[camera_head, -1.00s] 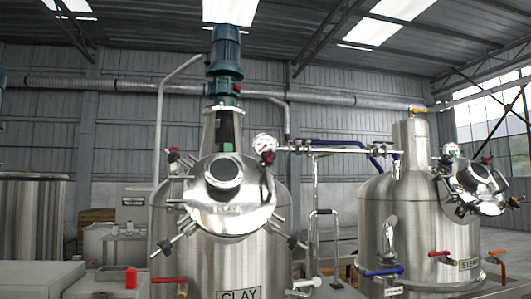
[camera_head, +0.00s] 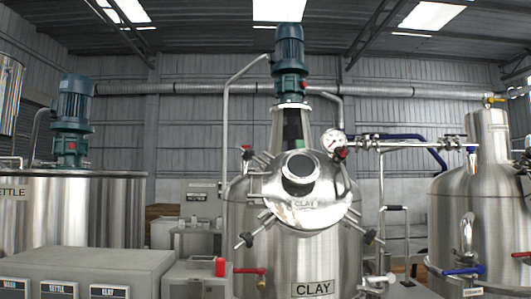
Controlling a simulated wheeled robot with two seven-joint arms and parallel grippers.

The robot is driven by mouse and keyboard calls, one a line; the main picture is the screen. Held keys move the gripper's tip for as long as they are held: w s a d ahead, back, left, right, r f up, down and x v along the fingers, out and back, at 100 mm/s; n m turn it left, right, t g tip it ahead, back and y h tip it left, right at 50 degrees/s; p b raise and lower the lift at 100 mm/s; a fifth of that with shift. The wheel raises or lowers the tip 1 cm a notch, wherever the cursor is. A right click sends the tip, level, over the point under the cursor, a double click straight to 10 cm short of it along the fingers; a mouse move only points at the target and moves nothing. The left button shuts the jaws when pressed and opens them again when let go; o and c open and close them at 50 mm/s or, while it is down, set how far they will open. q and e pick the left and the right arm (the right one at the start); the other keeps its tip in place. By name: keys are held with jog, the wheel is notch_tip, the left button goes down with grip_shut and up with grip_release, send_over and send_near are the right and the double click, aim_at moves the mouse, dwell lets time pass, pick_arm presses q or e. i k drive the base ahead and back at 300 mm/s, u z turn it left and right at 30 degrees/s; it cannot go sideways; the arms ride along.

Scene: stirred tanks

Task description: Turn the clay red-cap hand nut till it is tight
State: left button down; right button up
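The clay tank (camera_head: 312,268) stands at the centre, labelled CLAY. Its round hatch lid (camera_head: 322,207) faces me and looks closed, with several hand nuts on arms around its edge. A red-cap hand nut (camera_head: 246,151) sits at the lid's upper left. Another red-marked nut (camera_head: 341,153) is at the upper right, just under the gauge. How tight any nut is cannot be told. Neither of my grippers is in view.
A blue motor (camera_head: 289,60) tops the clay tank. A settle tank (camera_head: 85,205) stands left and another steel tank (camera_head: 483,200) right. A grey console (camera_head: 90,270) and a red-handled valve (camera_head: 250,270) are in front. Pipes with blue handles run to the right.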

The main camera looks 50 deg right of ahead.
aim_at(342, 156)
jog(key=u, duration=0.1)
jog(key=i, duration=1)
jog(key=z, duration=1.9)
